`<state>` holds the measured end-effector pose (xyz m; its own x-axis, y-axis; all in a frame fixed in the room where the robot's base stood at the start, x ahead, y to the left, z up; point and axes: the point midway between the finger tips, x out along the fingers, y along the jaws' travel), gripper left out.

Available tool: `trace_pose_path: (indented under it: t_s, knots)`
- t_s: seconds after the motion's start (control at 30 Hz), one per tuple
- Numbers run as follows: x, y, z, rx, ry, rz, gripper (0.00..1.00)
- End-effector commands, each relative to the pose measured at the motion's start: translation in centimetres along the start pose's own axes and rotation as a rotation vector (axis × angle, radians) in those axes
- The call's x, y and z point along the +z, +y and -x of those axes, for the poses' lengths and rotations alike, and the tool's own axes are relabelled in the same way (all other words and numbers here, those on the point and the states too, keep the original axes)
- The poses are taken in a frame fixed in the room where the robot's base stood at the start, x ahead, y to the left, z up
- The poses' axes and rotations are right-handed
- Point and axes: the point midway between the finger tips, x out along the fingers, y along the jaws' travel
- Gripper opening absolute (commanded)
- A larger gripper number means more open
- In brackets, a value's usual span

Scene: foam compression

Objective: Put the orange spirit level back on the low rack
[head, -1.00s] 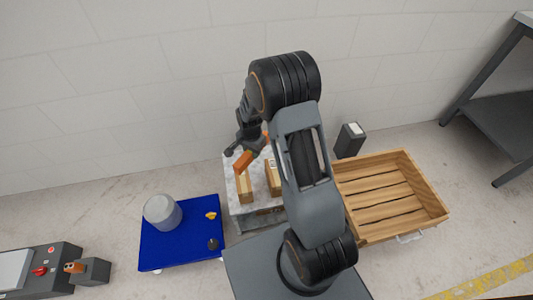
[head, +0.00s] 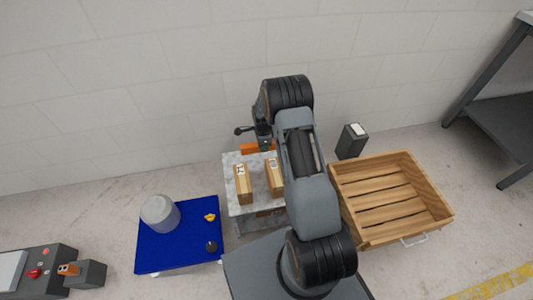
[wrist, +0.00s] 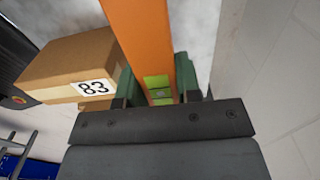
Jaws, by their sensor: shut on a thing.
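The orange spirit level (head: 250,149) is in my gripper at the back edge of a low stand with a speckled grey top (head: 259,196), which looks like the low rack. In the wrist view the level (wrist: 142,38) runs away from my gripper (wrist: 158,82), with its green vial between the green-padded fingers. My gripper is shut on it. The level lies roughly crosswise in the head view. I cannot tell whether it touches the top. My arm hides part of the stand's right side.
Two cardboard boxes (head: 243,184) (head: 273,177) stand on the top; one marked 83 (wrist: 75,70) is close beside the level. A blue platform (head: 184,246) with a grey cylinder (head: 160,213) is left. A wooden crate (head: 398,165) is right. The wall is close behind.

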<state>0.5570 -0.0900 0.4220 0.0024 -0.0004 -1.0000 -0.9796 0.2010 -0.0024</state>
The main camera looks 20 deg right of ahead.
Motion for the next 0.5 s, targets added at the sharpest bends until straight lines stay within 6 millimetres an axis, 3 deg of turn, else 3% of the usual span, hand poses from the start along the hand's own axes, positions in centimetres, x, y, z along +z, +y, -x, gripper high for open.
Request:
trace_pose_path:
  t_s: [0.03,0.2,0.5]
  knots:
    - [-0.4,-0.6,-1.7,0.003,0.000,-0.001,0.00]
    - [-1.4,-2.3,-3.9,0.002,0.000,0.001,0.00]
    - [-2.1,-3.3,-5.1,0.002,0.000,0.002,0.00]
